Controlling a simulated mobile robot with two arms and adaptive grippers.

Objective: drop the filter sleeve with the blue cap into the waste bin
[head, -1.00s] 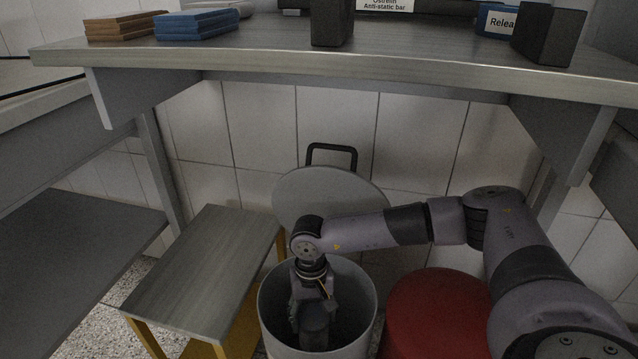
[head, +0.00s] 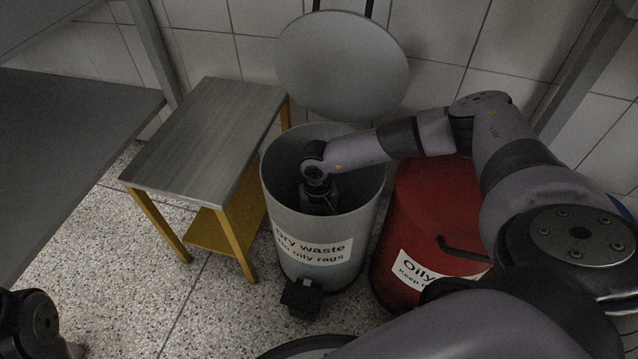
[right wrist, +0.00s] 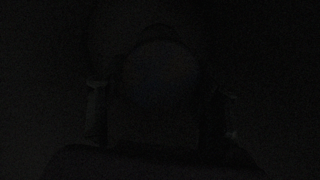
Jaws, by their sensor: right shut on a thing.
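The waste bin (head: 318,262) is a grey round bin labelled "Dry waste, no oily rags". Its lid (head: 343,65) stands open behind it. My right gripper (head: 318,205) reaches down inside the bin, below the rim, and its fingertips are hidden there. The right wrist view is almost black. It faintly shows the fingers of my right gripper (right wrist: 158,112) on both sides of a rounded thing, the filter sleeve (right wrist: 160,75). It is too dark to make out the cap's colour. My left gripper is not in view; only a dark part of my left arm shows at the bottom left.
A red bin (head: 425,215) labelled "Oily" stands to the right of the grey bin, under my right arm. A small table (head: 205,135) with yellow legs stands to its left. A black pedal (head: 302,297) is at the bin's front. Speckled floor is free at the lower left.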

